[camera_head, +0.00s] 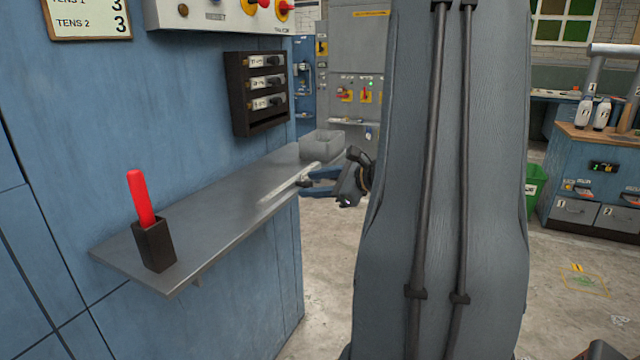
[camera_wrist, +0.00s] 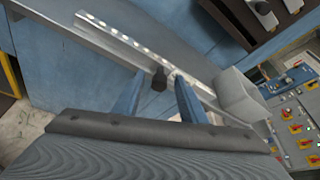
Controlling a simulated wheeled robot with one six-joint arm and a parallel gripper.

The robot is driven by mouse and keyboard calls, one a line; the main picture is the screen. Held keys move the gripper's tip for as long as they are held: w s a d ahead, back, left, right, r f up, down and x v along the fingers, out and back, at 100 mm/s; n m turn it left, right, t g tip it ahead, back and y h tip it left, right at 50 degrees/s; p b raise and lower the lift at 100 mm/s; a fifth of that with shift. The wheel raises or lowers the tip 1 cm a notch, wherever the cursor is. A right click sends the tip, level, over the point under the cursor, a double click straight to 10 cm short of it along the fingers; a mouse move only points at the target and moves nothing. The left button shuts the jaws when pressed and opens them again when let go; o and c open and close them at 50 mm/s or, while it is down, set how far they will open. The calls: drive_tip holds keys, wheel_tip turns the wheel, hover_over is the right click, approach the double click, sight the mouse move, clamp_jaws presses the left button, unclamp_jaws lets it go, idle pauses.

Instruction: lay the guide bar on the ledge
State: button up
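The guide bar (camera_head: 290,187) is a thin pale strip along the front edge of the grey ledge (camera_head: 215,205). In the wrist view the bar (camera_wrist: 115,32) shows a row of holes and runs along the ledge. It looks to lie on the ledge, though I cannot tell whether a small gap is left under it. My gripper (camera_head: 312,181) is at the bar's side, beyond the front edge. In the wrist view its two blue fingers (camera_wrist: 159,78) stand apart, with a dark knob (camera_wrist: 160,79) between them and gaps visible on both sides.
A grey block-like bin (camera_head: 322,144) stands at the ledge's far end, close to my gripper. A red handle (camera_head: 141,198) stands in a dark holder (camera_head: 154,245) at the near end. A dark rack (camera_head: 257,92) hangs on the blue wall above. The ledge's middle is clear.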

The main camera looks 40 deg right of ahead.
drive_tip(key=shift+s, duration=0.1)
drive_tip(key=v, duration=0.7)
drive_tip(key=shift+s+b, duration=0.35)
drive_tip(key=shift+b, duration=0.05)
drive_tip(key=shift+d+r, duration=0.1)
